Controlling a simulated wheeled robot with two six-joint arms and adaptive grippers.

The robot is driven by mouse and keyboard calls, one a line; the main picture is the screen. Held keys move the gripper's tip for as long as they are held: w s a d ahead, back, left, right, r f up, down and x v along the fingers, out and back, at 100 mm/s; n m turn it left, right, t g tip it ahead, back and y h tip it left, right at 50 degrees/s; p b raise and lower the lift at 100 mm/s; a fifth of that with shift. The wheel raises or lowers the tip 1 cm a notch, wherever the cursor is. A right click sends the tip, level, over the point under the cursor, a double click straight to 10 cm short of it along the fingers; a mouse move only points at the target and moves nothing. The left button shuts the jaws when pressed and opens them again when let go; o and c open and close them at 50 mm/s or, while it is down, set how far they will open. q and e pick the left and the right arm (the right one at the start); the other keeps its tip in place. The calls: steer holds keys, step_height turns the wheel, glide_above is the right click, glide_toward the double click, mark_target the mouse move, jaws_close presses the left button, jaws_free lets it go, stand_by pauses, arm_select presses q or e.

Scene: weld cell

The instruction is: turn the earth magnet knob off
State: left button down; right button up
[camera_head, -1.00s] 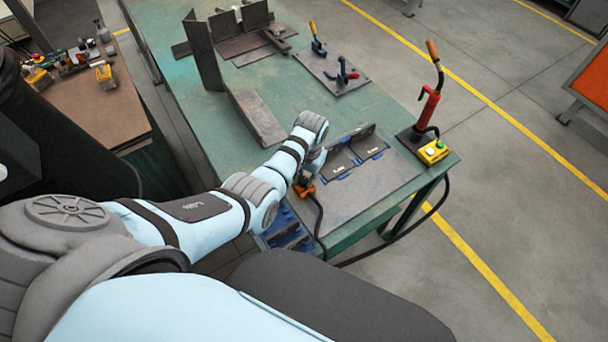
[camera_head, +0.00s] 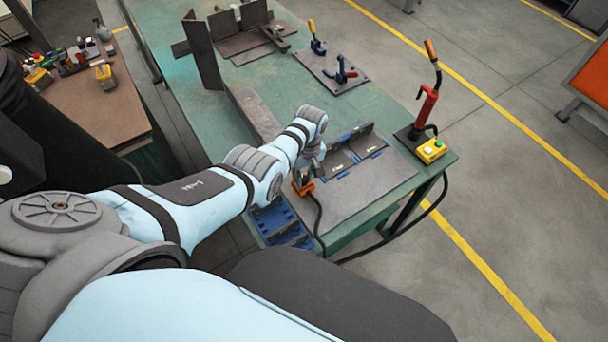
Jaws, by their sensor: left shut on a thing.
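The earth magnet (camera_head: 302,186) is a small orange block with a black cable, standing at the near left edge of the grey plate (camera_head: 365,195) on the green bench. My left gripper (camera_head: 306,172) is over it, pointing down, and is shut on the knob on its top. The knob itself is mostly hidden behind the gripper and wrist, so its angle cannot be seen. My right gripper is not in view.
Dark angle pieces with blue holders (camera_head: 352,152) stand just right of the gripper. A red torch on a stand (camera_head: 428,103) and a yellow button box (camera_head: 431,151) are at the bench's right corner. A blue tray (camera_head: 280,222) is at the near edge. The cable (camera_head: 318,220) hangs off the bench.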

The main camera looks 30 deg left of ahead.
arm_select(q)
steer(key=shift+n, duration=1.8)
steer(key=c, duration=1.3)
jaws_free()
steer(key=shift+a, duration=0.1)
steer(key=shift+c, duration=0.2)
step_height(320, 180, up, 12)
steer(key=w, duration=0.1)
steer(key=shift+d, duration=0.2)
steer(key=shift+f, duration=0.1)
